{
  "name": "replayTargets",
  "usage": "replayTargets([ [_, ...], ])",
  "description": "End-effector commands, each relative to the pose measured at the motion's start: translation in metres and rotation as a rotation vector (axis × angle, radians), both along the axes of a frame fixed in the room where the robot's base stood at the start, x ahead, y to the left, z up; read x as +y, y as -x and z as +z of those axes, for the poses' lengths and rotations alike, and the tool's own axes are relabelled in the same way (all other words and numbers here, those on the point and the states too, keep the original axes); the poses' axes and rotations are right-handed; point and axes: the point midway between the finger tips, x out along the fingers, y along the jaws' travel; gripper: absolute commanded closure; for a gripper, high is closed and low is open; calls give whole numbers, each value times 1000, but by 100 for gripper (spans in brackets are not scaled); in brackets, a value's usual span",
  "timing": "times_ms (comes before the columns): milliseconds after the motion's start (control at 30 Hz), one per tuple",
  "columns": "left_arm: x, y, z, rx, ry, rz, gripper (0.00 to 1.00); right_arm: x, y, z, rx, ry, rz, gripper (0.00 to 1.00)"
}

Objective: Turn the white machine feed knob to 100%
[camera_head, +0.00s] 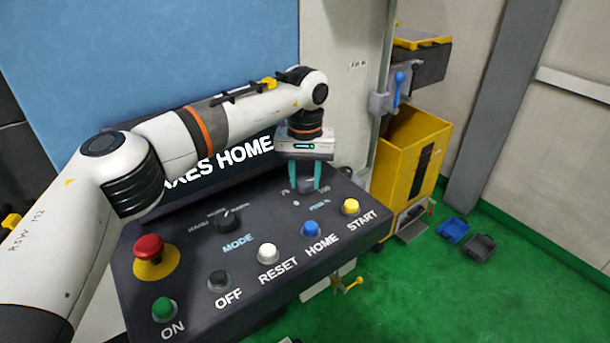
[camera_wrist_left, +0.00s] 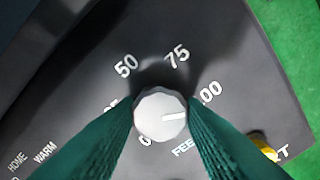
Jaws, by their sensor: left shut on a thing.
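The white feed knob (camera_wrist_left: 158,122) shows in the wrist view, between the two teal fingers of my left gripper (camera_wrist_left: 162,128). The fingers are shut on its sides. The pointer line on its face points to the right, just below the 100 label (camera_wrist_left: 208,93). The 50 and 75 labels lie above the knob; the 0 and 25 labels are partly covered by a finger. In the head view my left gripper (camera_head: 304,178) points down at the upper right of the dark control panel (camera_head: 290,222), and the knob is mostly hidden there. My right gripper is not in view.
The panel also has a black mode knob (camera_head: 229,221), a red emergency button (camera_head: 149,248) and a row of coloured buttons, including yellow START (camera_head: 350,206) close to the gripper. A yellow cabinet (camera_head: 402,160) stands to the right. Green floor (camera_head: 480,300) is open there.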

Motion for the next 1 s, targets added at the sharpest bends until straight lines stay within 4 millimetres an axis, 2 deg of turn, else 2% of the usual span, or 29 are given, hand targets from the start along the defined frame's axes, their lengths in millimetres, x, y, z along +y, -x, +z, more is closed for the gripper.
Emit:
replayTargets([
  [100, 0, -1, 2, -6, 2, -1, 87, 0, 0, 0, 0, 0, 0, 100],
  [133, 0, -1, 2, -6, 1, 0, 59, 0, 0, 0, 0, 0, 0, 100],
  [233, 0, -1, 2, -4, 1, 0, 43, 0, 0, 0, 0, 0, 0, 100],
  [500, 0, 0, 1, -2, 0, 0, 42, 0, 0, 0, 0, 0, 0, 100],
  [633, 0, -1, 8, -4, 1, 1, 42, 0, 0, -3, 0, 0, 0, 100],
  [767, 0, -1, 28, -7, 0, 1, 42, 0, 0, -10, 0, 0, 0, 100],
  [1000, -1, -1, 81, -6, 1, 1, 42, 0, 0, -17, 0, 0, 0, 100],
])
